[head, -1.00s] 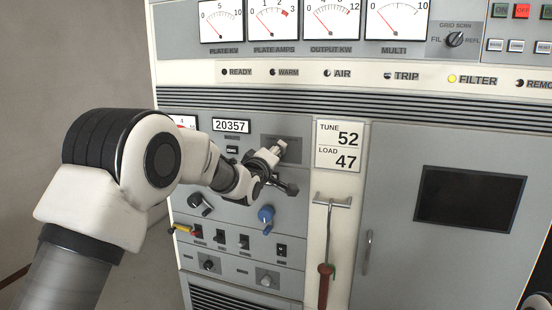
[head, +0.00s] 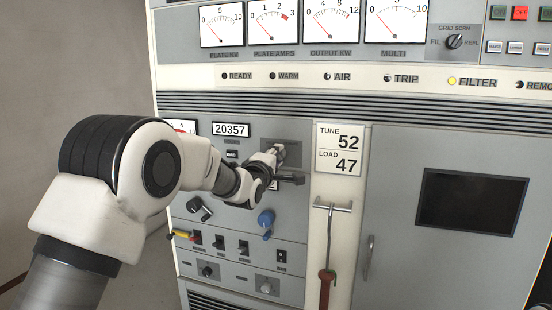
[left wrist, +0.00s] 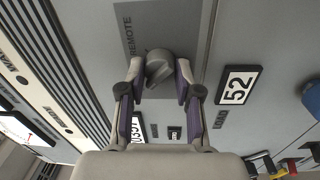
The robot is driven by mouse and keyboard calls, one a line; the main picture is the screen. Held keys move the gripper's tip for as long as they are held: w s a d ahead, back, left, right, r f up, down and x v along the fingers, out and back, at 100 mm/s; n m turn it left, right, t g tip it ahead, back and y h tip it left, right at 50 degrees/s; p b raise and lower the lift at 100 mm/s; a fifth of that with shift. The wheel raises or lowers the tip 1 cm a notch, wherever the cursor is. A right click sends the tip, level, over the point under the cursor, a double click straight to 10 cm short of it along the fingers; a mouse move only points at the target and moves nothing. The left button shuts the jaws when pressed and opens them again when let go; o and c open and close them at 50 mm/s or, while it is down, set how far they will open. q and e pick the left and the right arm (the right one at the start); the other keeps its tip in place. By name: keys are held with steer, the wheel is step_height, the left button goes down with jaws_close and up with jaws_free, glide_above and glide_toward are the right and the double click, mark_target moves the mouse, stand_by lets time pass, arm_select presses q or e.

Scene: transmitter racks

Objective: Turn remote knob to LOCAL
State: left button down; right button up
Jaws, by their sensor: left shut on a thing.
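The remote knob (left wrist: 158,68) is a grey round knob on a dark grey plate in the left wrist view. The word REMOTE stands on the plate beside it; no LOCAL label is readable. My left gripper (left wrist: 158,75) has its two fingers on either side of the knob and is shut on it. In the head view my left gripper (head: 282,166) is at the dark plate (head: 290,148) right of the 20357 counter, and it hides the knob there. My right gripper is not in view.

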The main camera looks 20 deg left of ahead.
arm_select(q)
steer(key=c, duration=0.8)
jaws_free()
steer(key=shift+w, duration=0.1)
steer(key=s, duration=1.2)
steer(key=shift+a+f, duration=0.2)
steer(key=shift+f, duration=0.2)
